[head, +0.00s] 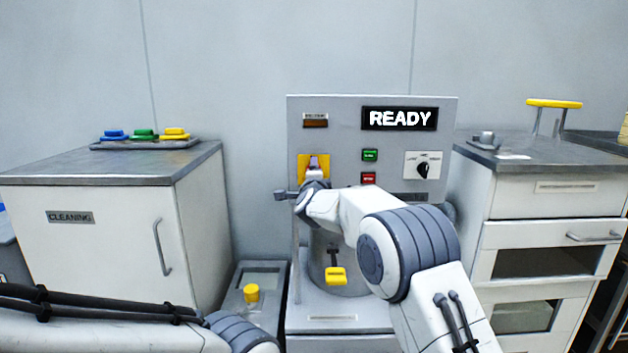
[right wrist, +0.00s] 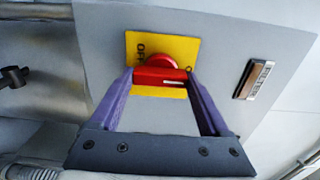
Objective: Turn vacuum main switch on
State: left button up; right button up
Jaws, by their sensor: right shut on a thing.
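The vacuum main switch is a red rotary handle (right wrist: 158,70) on a yellow plate (right wrist: 182,48) in the right wrist view. "OFF" lettering shows beside the red knob. In the head view the yellow plate (head: 303,160) is on the left of the grey panel (head: 340,140), and the handle is mostly hidden by my gripper. My right gripper (head: 315,168) is at the plate, its purple fingers closed on either side of the red handle; it also shows in the right wrist view (right wrist: 160,78). My left arm crosses the bottom left, its gripper out of frame.
The panel has a lit READY display (head: 400,118), a green button (head: 370,155), a red button (head: 368,178) and a black selector (head: 423,170). A cleaning cabinet (head: 110,225) stands left, a drawer cabinet (head: 550,200) right. A yellow knob (head: 252,293) sits low in front.

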dwell(0.5)
jog(key=o, duration=1.2)
jog(key=shift+s, duration=0.15)
jog(key=s+b, duration=0.1)
jog(key=s, duration=0.9)
jog(key=shift+s, duration=0.1)
